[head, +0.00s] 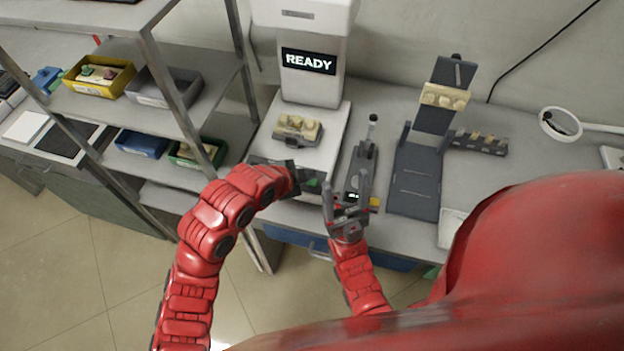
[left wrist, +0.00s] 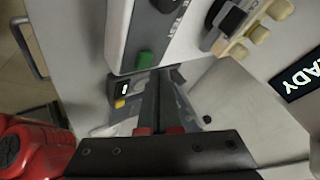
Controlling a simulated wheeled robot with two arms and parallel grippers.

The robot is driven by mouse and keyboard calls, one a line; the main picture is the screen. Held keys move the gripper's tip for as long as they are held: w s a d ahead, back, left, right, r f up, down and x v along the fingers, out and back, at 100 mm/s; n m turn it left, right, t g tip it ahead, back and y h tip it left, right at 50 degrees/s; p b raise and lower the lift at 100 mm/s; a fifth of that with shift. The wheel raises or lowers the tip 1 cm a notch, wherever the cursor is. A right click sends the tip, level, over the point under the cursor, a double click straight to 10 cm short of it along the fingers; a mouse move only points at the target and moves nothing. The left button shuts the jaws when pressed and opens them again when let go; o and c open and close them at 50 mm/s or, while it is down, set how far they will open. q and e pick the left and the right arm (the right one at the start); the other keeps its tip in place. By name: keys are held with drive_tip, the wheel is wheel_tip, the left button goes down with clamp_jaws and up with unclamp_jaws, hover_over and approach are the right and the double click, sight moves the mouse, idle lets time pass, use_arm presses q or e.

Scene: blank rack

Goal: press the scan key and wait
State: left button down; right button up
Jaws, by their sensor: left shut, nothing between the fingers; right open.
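The white machine (head: 304,50) stands at the back with a screen (head: 308,61) reading READY. A dark round control sits farther along the panel, near lettering that looks like "TEST". My left gripper (head: 298,180) is shut and empty, with its fingertips (left wrist: 160,75) close beside the green key; I cannot tell whether they touch. My right gripper (head: 345,200) is open and empty, in front of the bench, just right of the machine.
A fixture with cream blocks (head: 298,127) sits on the machine's base. Right of it are a slim dark device (head: 361,170) and a dark stand (head: 415,180) with a cream piece. A shelf rack (head: 215,85) with yellow (head: 98,92) and grey bins stands left. A magnifier (head: 560,124) is far right.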

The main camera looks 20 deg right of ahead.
sight(308, 184)
idle(0.4)
use_arm(q)
drive_tip(key=shift+f+b, duration=0.4)
drive_tip(key=shift+b, duration=0.25)
drive_tip(key=shift+f+b, duration=0.5)
idle(0.4)
drive_tip(key=shift+r, duration=0.15)
idle(0.3)
drive_tip(key=shift+r, duration=0.75)
drive_tip(key=shift+r+p, duration=0.9)
drive_tip(key=shift+r, duration=1.65)
drive_tip(key=shift+f, duration=0.1)
